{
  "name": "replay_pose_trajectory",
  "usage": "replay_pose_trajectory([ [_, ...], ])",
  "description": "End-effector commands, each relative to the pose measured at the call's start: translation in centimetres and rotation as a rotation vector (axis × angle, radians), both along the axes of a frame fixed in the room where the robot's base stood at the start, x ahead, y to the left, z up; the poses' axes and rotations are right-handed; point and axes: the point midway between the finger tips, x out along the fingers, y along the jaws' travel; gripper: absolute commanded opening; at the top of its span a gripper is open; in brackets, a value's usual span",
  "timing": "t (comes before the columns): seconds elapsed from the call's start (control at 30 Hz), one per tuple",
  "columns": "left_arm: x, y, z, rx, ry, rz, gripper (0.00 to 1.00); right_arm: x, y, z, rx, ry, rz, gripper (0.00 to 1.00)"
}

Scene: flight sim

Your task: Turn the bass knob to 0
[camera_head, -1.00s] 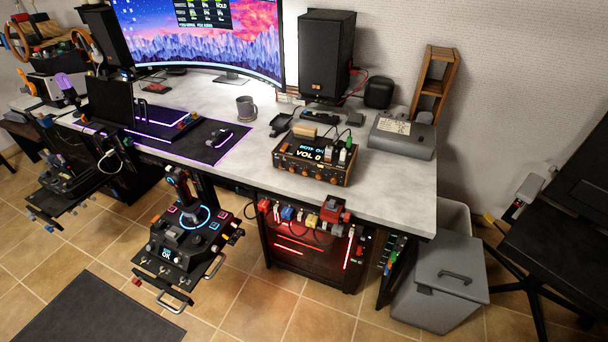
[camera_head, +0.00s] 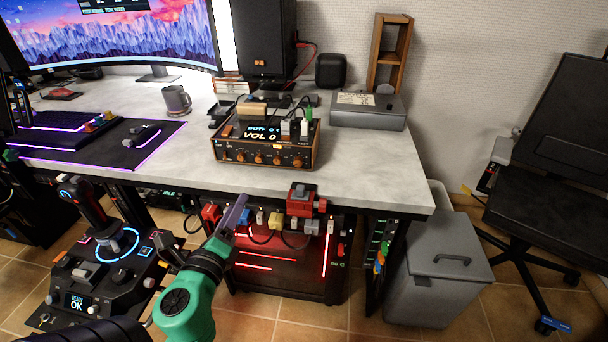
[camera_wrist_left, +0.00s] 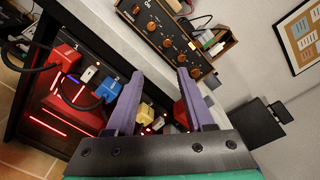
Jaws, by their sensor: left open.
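The amplifier box (camera_head: 265,140) with a wooden-brown frame and a display reading "VOL 0" sits on the desk. Several orange knobs (camera_head: 259,159) line its front; their labels are too small to read, so I cannot tell which is the bass knob. My left gripper (camera_head: 238,203), with purple fingers, is below and in front of the box, apart from it. In the left wrist view its two fingers (camera_wrist_left: 160,76) are spread with nothing between them, and the knob row (camera_wrist_left: 152,27) shows beyond the tips. My right gripper is not in view.
The desk's front edge (camera_head: 370,208) lies between gripper and box. A red block (camera_head: 301,200) and several coloured plugs hang below the edge. A joystick panel (camera_head: 105,270) stands at left, a grey bin (camera_head: 437,270) at right.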

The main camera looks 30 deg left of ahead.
Motion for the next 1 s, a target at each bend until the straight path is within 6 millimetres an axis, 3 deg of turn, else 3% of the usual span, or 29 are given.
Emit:
replay_pose_trajectory([
  [0.13, 0.4, 0.0, 1.4, 0.044, -0.013, -0.003, 0.53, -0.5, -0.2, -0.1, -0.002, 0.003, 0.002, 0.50],
  [0.27, 2.0, 0.5, 1.8, 0.041, -0.014, -0.005, 0.53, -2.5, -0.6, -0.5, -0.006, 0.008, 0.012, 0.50],
  [0.53, 8.5, 2.8, 1.8, 0.041, -0.015, -0.003, 0.53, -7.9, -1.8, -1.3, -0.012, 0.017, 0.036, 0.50],
  [0.73, 12.5, 4.2, 1.2, 0.037, -0.014, -0.002, 0.53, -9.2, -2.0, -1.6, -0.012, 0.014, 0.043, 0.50],
  [1.0, 13.7, 4.6, 1.0, 0.035, -0.011, -0.002, 0.53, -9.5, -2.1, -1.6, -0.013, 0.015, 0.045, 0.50],
])
